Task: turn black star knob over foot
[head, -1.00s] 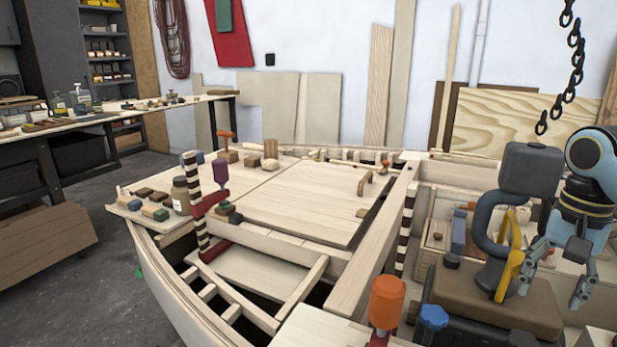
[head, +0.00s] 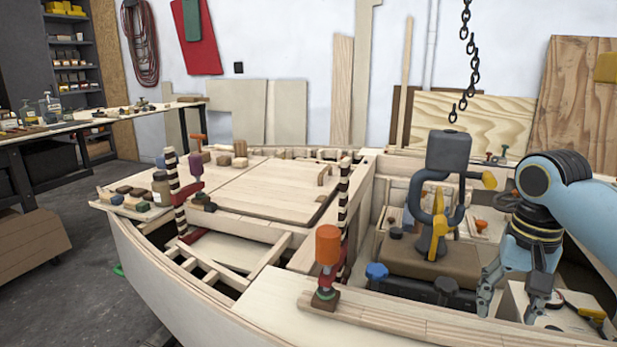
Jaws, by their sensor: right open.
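A dark clamping device with a grey head, a curved frame and a yellow lever (head: 438,236) stands on a brown base (head: 405,262) in the hull. A black knob (head: 446,288) sits at the base's front right corner. Another black knob (head: 396,232) is at its back left, and a blue star knob (head: 376,272) at its front left. I cannot tell the foot under either black knob. My right gripper (head: 512,302) is open and empty, fingers pointing down, to the right of the front black knob and apart from it. My left gripper is not in view.
An orange-handled clamp (head: 327,262) stands on the hull's front edge, left of the base. A chain (head: 466,70) hangs above the device. A pale box (head: 510,310) with tools lies below and right of my right gripper. Plywood panels (head: 265,205) cover the left part.

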